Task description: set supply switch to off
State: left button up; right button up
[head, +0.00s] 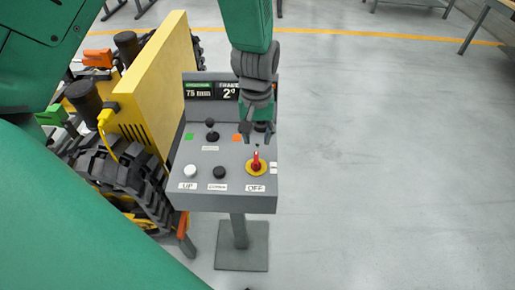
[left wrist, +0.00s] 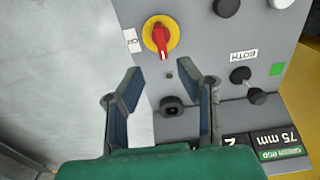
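The supply switch (head: 257,164) is a red handle on a round yellow plate at the near right of a grey control panel (head: 232,184). A white label reading OFF (head: 255,188) sits at its near side. The handle points away from that label, toward the panel's far side. The switch also shows at the top of the left wrist view (left wrist: 160,37), with a partly readable label left of it. My left gripper (head: 258,136) hangs over the panel just beyond the switch. Its fingers (left wrist: 168,90) are spread and empty, apart from the handle. My right gripper is not in view.
The panel also carries a black joystick (head: 212,135), a white button (head: 190,171), a black button (head: 219,172) and a display (head: 200,89). The floor (head: 400,170) at right is clear.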

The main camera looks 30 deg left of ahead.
aim_at(257, 156)
pick_arm(q)
notch_tip(257, 156, up, 4)
dwell(0.7)
